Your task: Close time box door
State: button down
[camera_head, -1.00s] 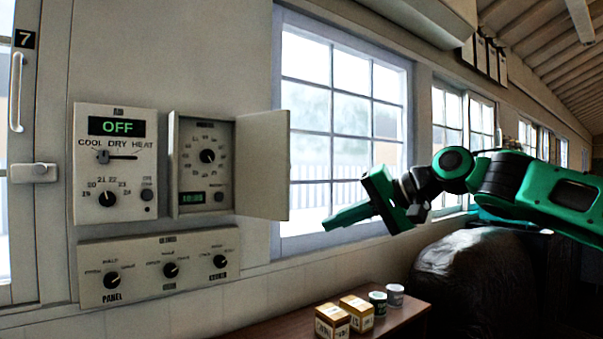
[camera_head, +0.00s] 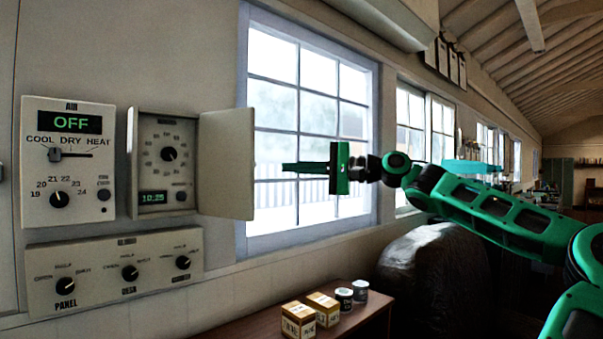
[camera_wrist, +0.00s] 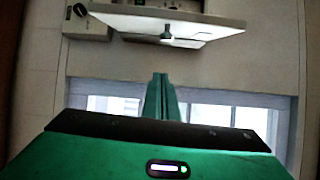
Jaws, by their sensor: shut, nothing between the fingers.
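The time box (camera_head: 163,163) is a pale wall box with a dial and a small green display reading 10:25. Its door (camera_head: 226,163) is hinged on the right side and stands open, swung out to the right. The shut fingers also show in the wrist view (camera_wrist: 161,82), below the door in the picture.
An air panel (camera_head: 68,160) reading OFF is left of the time box. A panel with several knobs (camera_head: 115,272) is below. A window (camera_head: 310,120) is behind my gripper. A table (camera_head: 345,328) with small boxes (camera_head: 298,320) and cans (camera_head: 344,298) stands below right.

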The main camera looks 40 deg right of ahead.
jog(key=w+a, duration=0.2)
jog(key=a, duration=0.4)
jog(key=shift+w, duration=0.35)
jog(key=shift+a+r, duration=0.1)
